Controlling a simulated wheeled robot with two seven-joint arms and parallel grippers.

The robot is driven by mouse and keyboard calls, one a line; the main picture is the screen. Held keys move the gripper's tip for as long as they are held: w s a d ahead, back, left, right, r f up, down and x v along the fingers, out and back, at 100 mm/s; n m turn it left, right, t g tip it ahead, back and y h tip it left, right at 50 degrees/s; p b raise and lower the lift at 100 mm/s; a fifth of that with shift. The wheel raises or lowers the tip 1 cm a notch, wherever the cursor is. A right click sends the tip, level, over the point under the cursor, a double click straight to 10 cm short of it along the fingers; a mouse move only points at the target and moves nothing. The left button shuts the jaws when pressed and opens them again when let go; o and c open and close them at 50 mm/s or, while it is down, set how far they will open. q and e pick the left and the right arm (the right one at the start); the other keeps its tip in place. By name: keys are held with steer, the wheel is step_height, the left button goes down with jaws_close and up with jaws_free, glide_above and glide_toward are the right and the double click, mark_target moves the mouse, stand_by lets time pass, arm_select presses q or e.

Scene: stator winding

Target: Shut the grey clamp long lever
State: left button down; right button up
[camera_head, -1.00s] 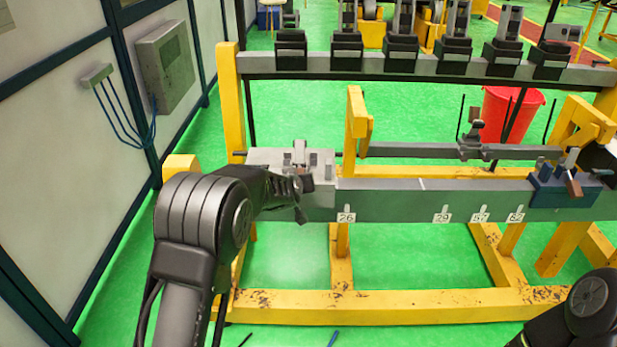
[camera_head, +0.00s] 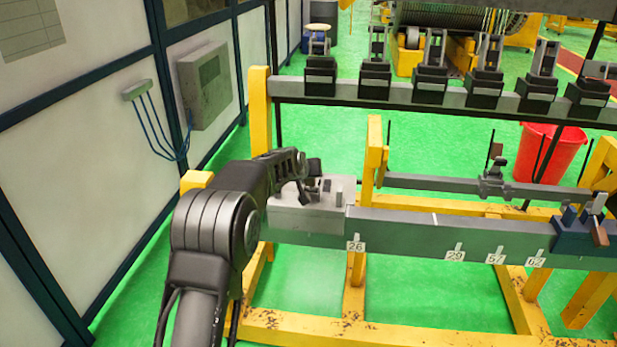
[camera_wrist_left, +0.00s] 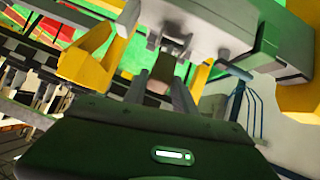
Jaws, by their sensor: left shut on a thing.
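The grey clamp (camera_head: 310,212) is a block at the left end of the long grey beam, with small metal parts on top. My left gripper (camera_head: 305,181) is at the clamp's upper left and partly hides its lever. In the left wrist view, the fingers of my left gripper (camera_wrist_left: 162,80) are close on either side of a small brownish piece (camera_wrist_left: 157,87), which looks like the end of the long lever. The clamp's grey body also shows above them (camera_wrist_left: 205,25). The lever's exact angle is hard to tell. My right gripper is not in view.
A yellow upright (camera_head: 373,150) stands just right of the clamp. A rail (camera_head: 450,97) with several dark clamps runs behind. A blue clamp (camera_head: 580,235) sits at the beam's right. A red bucket (camera_head: 550,150) stands behind. A cabinet wall is at left.

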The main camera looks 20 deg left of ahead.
arm_select(q)
steer(key=shift+w+r, duration=0.5)
steer(key=shift+w, duration=0.1)
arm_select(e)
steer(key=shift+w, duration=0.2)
arm_select(q)
steer(key=c, duration=1.4)
jaws_free()
steer(key=shift+w, duration=0.1)
steer(key=o, duration=0.3)
steer(key=shift+f, duration=0.25)
steer(key=shift+s, duration=0.2)
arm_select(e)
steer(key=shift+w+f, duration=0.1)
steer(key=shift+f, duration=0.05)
arm_select(q)
steer(key=b+v, duration=0.1)
steer(key=v, duration=0.6)
steer(key=shift+s+d+r+b, duration=0.1)
steer(key=shift+s+r+b, duration=0.05)
steer(key=shift+s+b, duration=0.15)
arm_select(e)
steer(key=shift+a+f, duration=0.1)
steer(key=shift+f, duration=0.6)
